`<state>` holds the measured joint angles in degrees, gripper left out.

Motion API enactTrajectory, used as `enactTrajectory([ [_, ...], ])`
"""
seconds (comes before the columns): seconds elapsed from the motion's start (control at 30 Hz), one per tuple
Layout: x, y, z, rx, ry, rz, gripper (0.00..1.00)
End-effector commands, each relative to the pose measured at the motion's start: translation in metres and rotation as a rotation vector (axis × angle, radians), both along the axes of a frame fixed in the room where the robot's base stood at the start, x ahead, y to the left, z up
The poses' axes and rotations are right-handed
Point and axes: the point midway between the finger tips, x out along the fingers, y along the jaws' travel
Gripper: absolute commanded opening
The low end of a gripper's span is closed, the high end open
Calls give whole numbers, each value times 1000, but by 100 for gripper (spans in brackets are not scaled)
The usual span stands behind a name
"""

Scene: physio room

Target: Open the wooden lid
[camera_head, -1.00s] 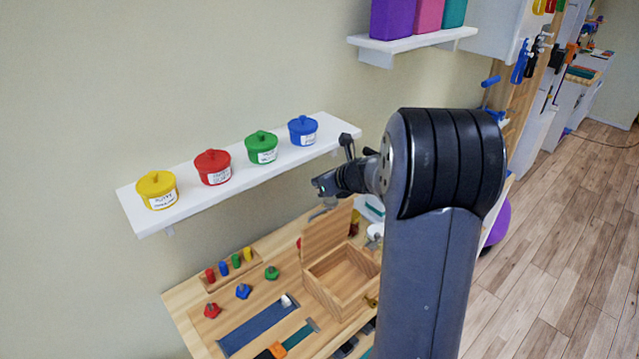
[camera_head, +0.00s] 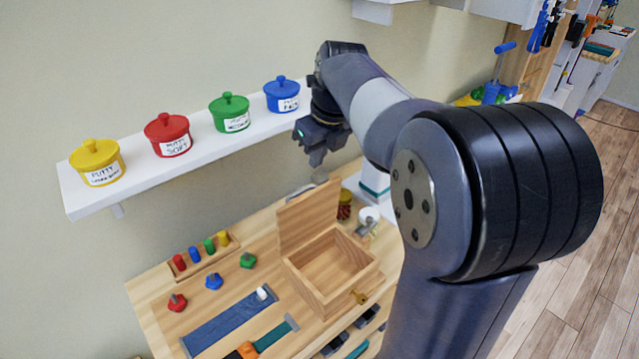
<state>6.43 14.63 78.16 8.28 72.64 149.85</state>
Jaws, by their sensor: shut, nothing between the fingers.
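The wooden box (camera_head: 333,299) sits on the wooden table with its top open and its inside bare. Its wooden lid (camera_head: 309,215) stands raised at the back left edge of the box, close to upright. A brass-coloured key or latch piece (camera_head: 360,297) is at the front right of the box. My gripper (camera_head: 317,158) is above and behind the lid, beside the right end of the wall shelf, pointing down. It looks shut and empty, and it is apart from the lid.
Yellow, red, green and blue putty pots stand on the white shelf (camera_head: 150,195) to the left of my gripper. Coloured pegs, knobs and straps lie on the wooden table (camera_head: 150,290) left of the box. White containers and a jar (camera_head: 345,204) stand behind the box.

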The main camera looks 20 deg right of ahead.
Motion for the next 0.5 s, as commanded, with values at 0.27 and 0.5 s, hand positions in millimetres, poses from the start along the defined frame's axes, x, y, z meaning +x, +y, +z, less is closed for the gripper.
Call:
enactTrajectory([
  [0.27, 6, 2, -28, -11, 11, -9, 0],
  [0.5, 17, 6, -70, -8, 10, -8, 0],
])
